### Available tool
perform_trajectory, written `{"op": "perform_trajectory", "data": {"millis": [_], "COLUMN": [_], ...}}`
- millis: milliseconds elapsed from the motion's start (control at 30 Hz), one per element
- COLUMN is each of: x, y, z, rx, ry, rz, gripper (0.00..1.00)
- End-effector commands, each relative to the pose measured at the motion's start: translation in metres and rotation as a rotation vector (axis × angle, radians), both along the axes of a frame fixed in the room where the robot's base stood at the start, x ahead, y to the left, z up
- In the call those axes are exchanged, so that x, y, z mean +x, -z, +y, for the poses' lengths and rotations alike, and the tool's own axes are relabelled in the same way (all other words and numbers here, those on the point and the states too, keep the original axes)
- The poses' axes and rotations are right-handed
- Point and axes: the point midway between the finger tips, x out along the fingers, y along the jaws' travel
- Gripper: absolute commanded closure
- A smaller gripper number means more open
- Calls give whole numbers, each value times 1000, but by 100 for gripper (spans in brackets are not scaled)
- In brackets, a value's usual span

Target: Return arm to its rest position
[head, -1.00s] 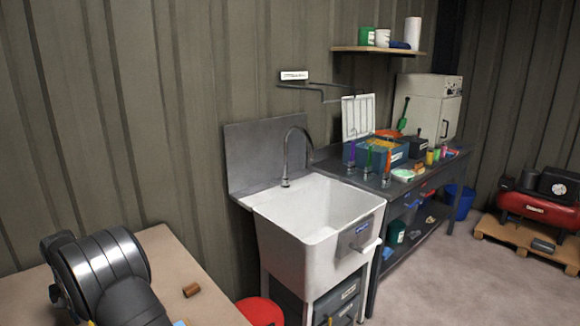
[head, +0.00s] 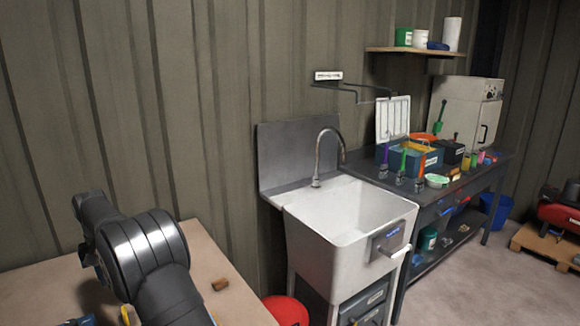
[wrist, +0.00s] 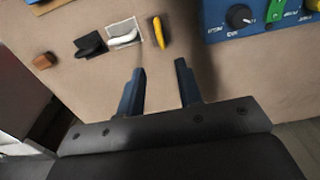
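My arm (head: 148,252) shows at the lower left of the head view, bent above the tan worktop. My gripper (wrist: 160,88) is seen in the wrist view with its two dark blue fingers spread apart. Nothing is between the fingers. The tan worktop (wrist: 85,85) lies beyond the fingertips. The fingers are not visible in the head view.
On the worktop are a brown block (wrist: 44,61), a black object (wrist: 90,46), a white object (wrist: 122,36) on a pale square, a yellow object (wrist: 159,32) and a blue panel with a knob (wrist: 238,17). A white sink (head: 345,215) stands right of the worktop.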

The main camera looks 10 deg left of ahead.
Motion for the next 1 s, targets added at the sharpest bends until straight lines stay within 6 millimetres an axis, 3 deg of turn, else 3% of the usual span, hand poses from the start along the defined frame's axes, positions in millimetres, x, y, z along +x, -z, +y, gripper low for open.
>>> {"op": "perform_trajectory", "data": {"millis": [33, 100, 567, 600, 800, 1000], "x": [-1, -1, 0, 0, 0, 16], "y": [17, 32, 125, 126, 79, 59], "z": [-1, -1, -1, 0, 0, -34], "rx": [-8, -8, -4, -2, 1, -1], "ry": [0, 0, 1, 1, 0, 3], "rz": [5, 5, 1, -1, -1, 1], "gripper": [67, 67, 67, 67, 67, 67]}}
